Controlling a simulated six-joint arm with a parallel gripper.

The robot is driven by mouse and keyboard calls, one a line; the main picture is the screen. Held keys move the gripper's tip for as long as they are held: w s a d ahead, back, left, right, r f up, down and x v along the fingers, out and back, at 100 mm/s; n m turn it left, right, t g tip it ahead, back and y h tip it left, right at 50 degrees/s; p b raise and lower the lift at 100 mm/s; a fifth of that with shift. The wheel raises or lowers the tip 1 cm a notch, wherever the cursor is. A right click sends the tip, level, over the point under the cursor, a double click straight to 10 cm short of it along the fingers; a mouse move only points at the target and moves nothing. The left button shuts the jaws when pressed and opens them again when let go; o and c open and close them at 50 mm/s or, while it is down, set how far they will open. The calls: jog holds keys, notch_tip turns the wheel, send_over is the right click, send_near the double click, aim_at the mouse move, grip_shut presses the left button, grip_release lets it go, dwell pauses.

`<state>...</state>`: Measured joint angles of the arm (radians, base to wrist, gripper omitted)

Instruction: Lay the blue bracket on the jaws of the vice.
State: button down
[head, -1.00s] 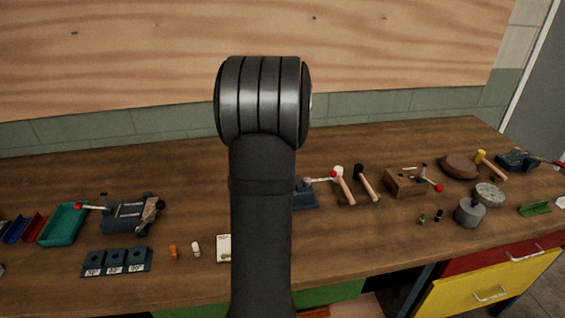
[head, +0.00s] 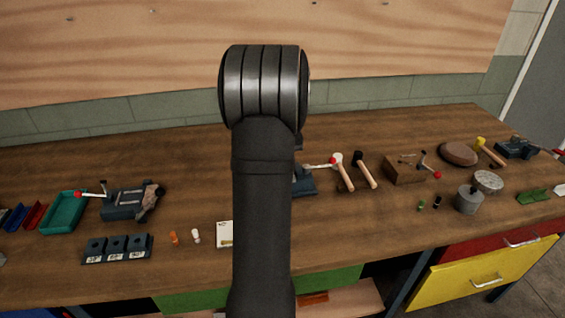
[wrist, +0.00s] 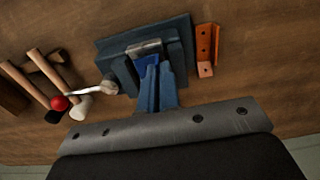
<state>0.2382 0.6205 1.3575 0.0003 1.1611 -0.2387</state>
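In the wrist view, the dark blue-grey vice (wrist: 110,48) lies beneath my gripper (wrist: 157,75). A bright metal strip (wrist: 145,47) shows at its jaws. The blue bracket (wrist: 147,63) shows as a small bright blue patch at my fingertips, over the jaws. My two fingers are close together and look shut on it. Most of the bracket is hidden, and I cannot tell whether it touches the jaws. In the head view, the middle vice (head: 306,187) is partly hidden behind my arm, and my fingers and the bracket are hidden.
An orange bracket (wrist: 207,45) lies beside the vice in the wrist view. The vice's red-knobbed handle (wrist: 75,98) and hammers (wrist: 35,85) are on its other side. Another vice (head: 125,203) and a teal tray (head: 62,212) stand at left. The front middle of the bench is fairly clear.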

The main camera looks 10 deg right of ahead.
jog(key=shift+f, duration=0.65)
dwell(0.5)
jog(key=c, duration=1.6)
grip_release()
notch_tip(320, 180, up, 17)
jog(key=shift+r, duration=0.2)
jog(key=shift+f, duration=0.15)
notch_tip(320, 180, down, 17)
jog(key=shift+f, duration=0.1)
jog(key=shift+r, duration=0.25)
